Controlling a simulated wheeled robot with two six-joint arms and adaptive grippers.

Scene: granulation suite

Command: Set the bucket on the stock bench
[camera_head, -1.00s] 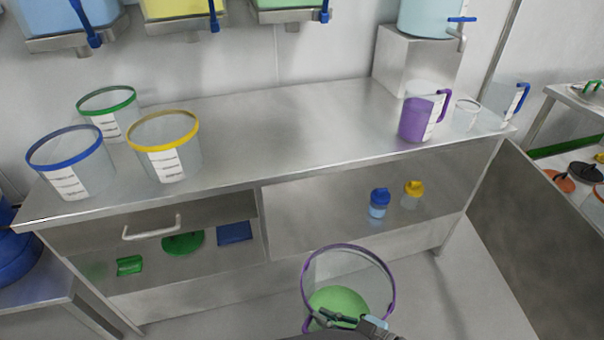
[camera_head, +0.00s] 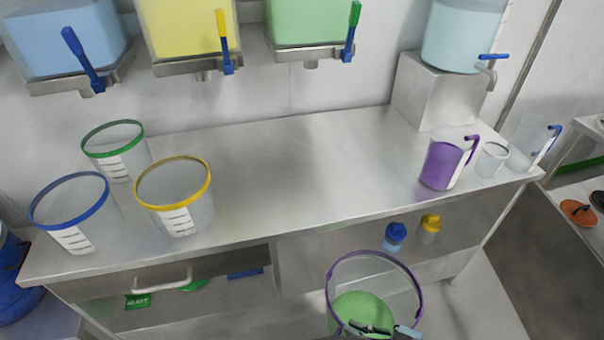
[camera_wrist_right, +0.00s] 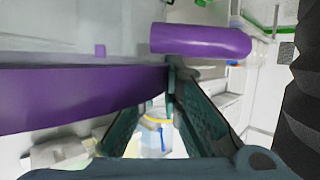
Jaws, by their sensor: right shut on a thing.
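A clear bucket with a purple rim (camera_head: 334,285) and green contents (camera_head: 362,308) is at the bottom of the head view, in front of the steel bench (camera_head: 290,190) and below its top. My right gripper (camera_head: 378,330) is at the bucket's near side. In the right wrist view, the gripper (camera_wrist_right: 172,85) is shut on the purple rim (camera_wrist_right: 80,98). The bucket's lower part is cut off by the head view's edge. My left gripper is not in view.
Buckets with blue (camera_head: 68,205), green (camera_head: 115,145) and yellow (camera_head: 173,195) rims stand at the bench's left. A purple-filled jug (camera_head: 442,165), a clear cup (camera_head: 491,160) and a blue-handled jug (camera_head: 530,140) stand at its right. The middle is clear. Tanks hang above.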

